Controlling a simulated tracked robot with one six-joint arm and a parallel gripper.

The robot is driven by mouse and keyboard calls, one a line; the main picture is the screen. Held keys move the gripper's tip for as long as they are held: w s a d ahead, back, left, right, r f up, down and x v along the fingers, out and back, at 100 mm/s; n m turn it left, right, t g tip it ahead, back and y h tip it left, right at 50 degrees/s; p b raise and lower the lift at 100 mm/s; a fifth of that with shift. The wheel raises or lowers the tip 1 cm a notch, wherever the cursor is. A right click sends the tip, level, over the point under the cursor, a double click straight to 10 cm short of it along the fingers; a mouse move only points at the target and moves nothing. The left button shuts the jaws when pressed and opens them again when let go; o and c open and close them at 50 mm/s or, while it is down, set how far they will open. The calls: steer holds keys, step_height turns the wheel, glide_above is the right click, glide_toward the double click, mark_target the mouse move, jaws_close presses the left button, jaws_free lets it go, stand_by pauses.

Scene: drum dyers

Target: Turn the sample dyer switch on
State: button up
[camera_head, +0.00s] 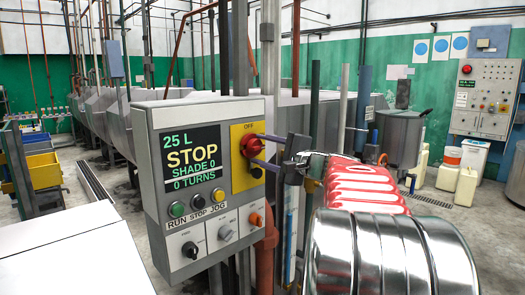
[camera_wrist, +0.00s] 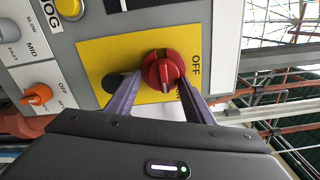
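The red rotary switch (camera_head: 250,146) sits on a yellow plate (camera_head: 240,180) at the upper right of the grey control box (camera_head: 160,240). "OFF" is printed above it. The box's screen (camera_head: 191,160) reads 25 L, STOP, SHADE 0, 0 TURNS. My gripper (camera_head: 257,149) reaches in from the right with its two purple fingers apart at the switch. In the wrist view, the red switch (camera_wrist: 161,72) lies between the fingertips (camera_wrist: 158,80). Whether the fingers touch it cannot be told. A dark round part (camera_wrist: 112,83) sits beside it on the plate.
Green, black and yellow buttons (camera_head: 198,202) and small knobs, one orange (camera_head: 255,219), sit below on the box. A white surface (camera_head: 70,250) is at lower left. Metal vats (camera_head: 110,110) stand behind. Another control cabinet (camera_head: 484,97) stands at far right.

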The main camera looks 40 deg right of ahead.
steer(key=shift+o, duration=0.6)
steer(key=shift+r, duration=0.15)
steer(key=shift+s, duration=0.1)
steer(key=shift+s, duration=0.35)
steer(key=s, duration=1.3)
steer(key=shift+w+d, duration=0.1)
